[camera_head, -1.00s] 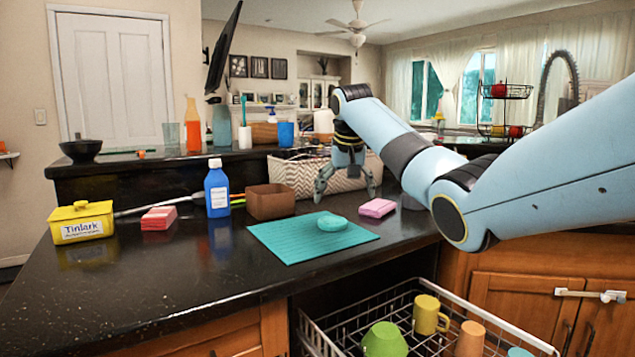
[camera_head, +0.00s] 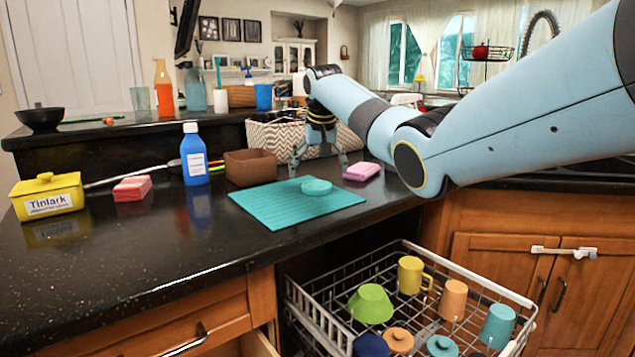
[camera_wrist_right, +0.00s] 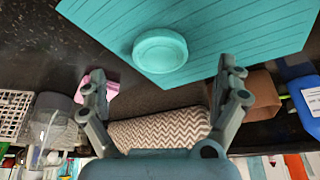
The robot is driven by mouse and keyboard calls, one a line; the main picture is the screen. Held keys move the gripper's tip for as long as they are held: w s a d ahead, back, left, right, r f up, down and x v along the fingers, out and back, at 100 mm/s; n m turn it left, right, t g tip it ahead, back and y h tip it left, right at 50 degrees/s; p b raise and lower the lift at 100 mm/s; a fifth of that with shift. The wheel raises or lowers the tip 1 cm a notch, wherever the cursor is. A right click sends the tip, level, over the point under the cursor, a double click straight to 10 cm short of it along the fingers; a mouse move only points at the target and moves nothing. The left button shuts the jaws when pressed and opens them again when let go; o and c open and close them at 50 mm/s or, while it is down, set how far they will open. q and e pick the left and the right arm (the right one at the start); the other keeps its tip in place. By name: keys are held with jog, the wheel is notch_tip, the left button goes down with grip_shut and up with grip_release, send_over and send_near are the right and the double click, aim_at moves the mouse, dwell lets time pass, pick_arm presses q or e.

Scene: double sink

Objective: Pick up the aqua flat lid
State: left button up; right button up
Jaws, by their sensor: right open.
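The aqua flat lid (camera_head: 316,187) is a small round disc lying on the teal ribbed mat (camera_head: 258,208) on the dark counter, near the mat's right side. My right gripper (camera_head: 318,166) is open and empty, with its fingers pointing down just behind the lid. In the right wrist view the lid (camera_wrist_right: 160,50) lies ahead of and between the spread fingertips of the right gripper (camera_wrist_right: 163,72), apart from both. The mat (camera_wrist_right: 240,28) fills the top of that view. My left gripper is not in view.
A pink sponge (camera_head: 361,172) lies right of the mat. A brown box (camera_head: 250,168), blue bottle (camera_head: 194,155) and chevron basket (camera_head: 268,133) stand behind and left. The yellow Tinlark box (camera_head: 47,196) is far left. An open dish rack (camera_head: 330,312) with cups is below the counter.

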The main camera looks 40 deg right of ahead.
aim_at(317, 186)
jog(key=b+x, duration=0.1)
jog(key=x, duration=0.3)
jog(key=shift+f, duration=0.1)
jog(key=shift+w+d+f, duration=0.15)
jog(key=shift+w+f, duration=0.1)
jog(key=shift+f, duration=0.2)
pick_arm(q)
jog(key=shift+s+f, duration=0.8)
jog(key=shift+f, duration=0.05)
pick_arm(e)
jog(key=shift+c, duration=0.3)
